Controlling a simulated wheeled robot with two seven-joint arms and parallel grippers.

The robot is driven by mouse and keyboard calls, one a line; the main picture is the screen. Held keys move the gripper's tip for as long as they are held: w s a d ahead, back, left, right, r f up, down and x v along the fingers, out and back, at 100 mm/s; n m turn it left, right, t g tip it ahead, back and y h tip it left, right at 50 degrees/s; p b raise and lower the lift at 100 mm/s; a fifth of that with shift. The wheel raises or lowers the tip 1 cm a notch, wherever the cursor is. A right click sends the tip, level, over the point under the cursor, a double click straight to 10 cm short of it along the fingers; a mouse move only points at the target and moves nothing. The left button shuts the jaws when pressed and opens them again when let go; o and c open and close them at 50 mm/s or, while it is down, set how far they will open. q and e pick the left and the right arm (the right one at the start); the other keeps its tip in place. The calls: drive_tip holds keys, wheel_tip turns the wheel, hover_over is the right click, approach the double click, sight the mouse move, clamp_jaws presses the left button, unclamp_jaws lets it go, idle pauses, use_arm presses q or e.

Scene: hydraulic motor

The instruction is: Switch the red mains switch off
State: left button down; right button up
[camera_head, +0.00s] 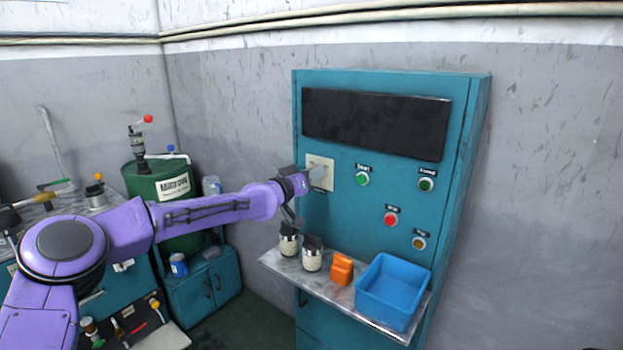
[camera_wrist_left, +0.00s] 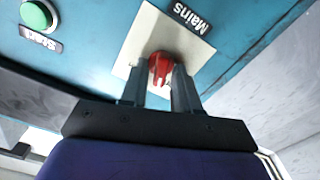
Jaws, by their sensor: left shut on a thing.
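The red mains switch (camera_wrist_left: 160,68) sits on a cream plate (camera_wrist_left: 142,40) labelled "Mains" in the left wrist view. In the head view the cream plate (camera_head: 319,166) is at the upper left of the teal control cabinet (camera_head: 345,217); the red switch there is hidden by my gripper. My left gripper (camera_head: 309,178) reaches the plate from the left. In the left wrist view my left gripper (camera_wrist_left: 160,80) has its two fingers on either side of the red switch, shut on it. My right gripper is not in view.
A green Start button (camera_head: 362,179) is right of the plate, with a red button (camera_head: 391,219) lower. Below, a shelf (camera_head: 282,262) bears two jars, an orange block (camera_head: 341,269) and a blue bin (camera_head: 423,286). A green drum (camera_head: 170,190) stands behind my arm.

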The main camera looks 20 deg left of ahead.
use_arm(q)
drive_tip(key=n+b, duration=0.2)
drive_tip(key=n, duration=0.2)
drive_tip(key=shift+a+n, duration=0.1)
drive_tip(key=shift+n, duration=0.2)
idle(0.3)
drive_tip(key=c, duration=1.1)
unclamp_jaws()
drive_tip(key=shift+c, duration=0.2)
drive_tip(key=b+v, duration=0.3)
drive_tip(key=v, duration=0.7)
drive_tip(key=shift+s, duration=0.2)
